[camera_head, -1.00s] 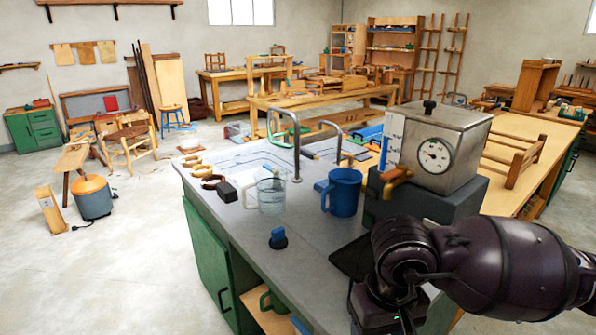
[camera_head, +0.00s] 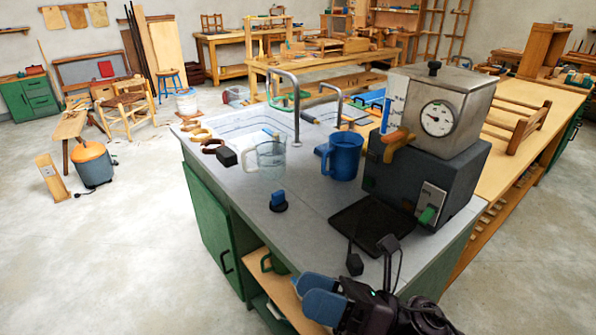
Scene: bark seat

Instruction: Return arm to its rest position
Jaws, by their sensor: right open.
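My right gripper (camera_head: 321,293) is at the bottom of the head view, right of centre. It is open and empty, with its blue finger pads pointing left. It is in front of the near end of the grey counter (camera_head: 235,190) and appears apart from it; it covers part of the open shelf (camera_head: 262,274) below. My right arm is mostly out of view at the bottom edge. My left gripper is not in view.
On the counter stand a blue mug (camera_head: 345,158), a clear jug (camera_head: 271,160), a dark blue-topped knob (camera_head: 278,202), a black mat (camera_head: 370,224) and a steel tank with a gauge (camera_head: 440,118) on a dark base. Floor is clear at left (camera_head: 110,255).

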